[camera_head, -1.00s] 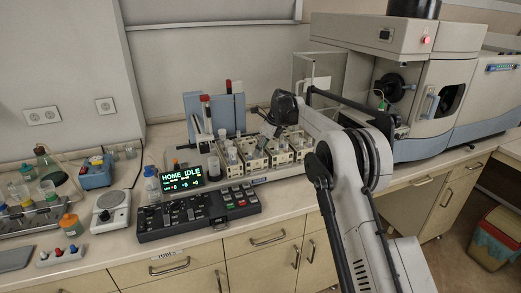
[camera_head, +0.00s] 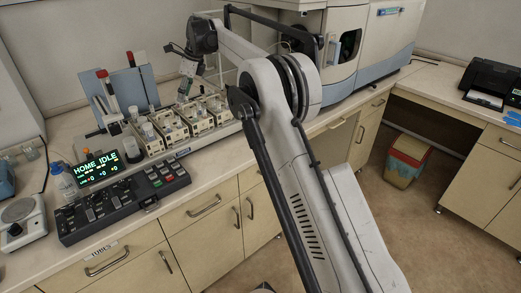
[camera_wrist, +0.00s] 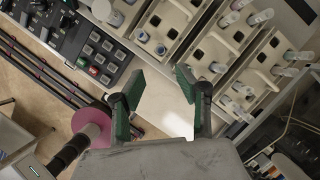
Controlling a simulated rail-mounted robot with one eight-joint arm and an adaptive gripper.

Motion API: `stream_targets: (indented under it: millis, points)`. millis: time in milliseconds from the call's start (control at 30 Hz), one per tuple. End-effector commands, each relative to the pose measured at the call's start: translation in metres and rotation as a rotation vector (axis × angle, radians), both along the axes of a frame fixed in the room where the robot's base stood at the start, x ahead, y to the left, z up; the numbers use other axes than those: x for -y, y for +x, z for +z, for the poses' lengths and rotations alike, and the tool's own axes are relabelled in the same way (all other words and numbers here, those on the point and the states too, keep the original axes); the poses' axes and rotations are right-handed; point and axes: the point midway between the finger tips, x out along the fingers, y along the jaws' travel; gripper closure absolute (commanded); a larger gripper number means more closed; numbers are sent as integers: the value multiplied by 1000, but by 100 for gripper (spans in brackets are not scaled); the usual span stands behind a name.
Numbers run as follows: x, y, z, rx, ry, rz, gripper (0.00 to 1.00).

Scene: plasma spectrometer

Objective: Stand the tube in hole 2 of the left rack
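My gripper (camera_wrist: 162,92) is open in the wrist view, its two green-padded fingers spread with nothing between them. In the head view my gripper (camera_head: 184,84) hangs above the back of a row of beige racks. The leftmost rack (camera_head: 153,151) stands at the row's left end; a rack with square openings (camera_wrist: 170,22) shows at the top of the wrist view. Clear tubes (camera_wrist: 262,16) with pale caps stand in the racks there. I cannot tell which tube is the task's, nor read hole numbers.
A keypad console (camera_head: 122,206) and a display reading HOME IDLE (camera_head: 97,169) sit in front and left of the racks. The large spectrometer (camera_head: 345,45) stands behind to the right. A pink round part (camera_wrist: 91,125) lies left of my fingers.

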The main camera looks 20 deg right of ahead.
Motion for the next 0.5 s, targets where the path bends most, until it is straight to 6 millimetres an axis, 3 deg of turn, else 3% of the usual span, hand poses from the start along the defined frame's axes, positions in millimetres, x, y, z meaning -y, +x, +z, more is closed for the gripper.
stream_targets:
  millis: [267,500]
  points:
    - [23,-26,39,87,-43,116,68]
    - [57,-75,85,216,-125,307,68]
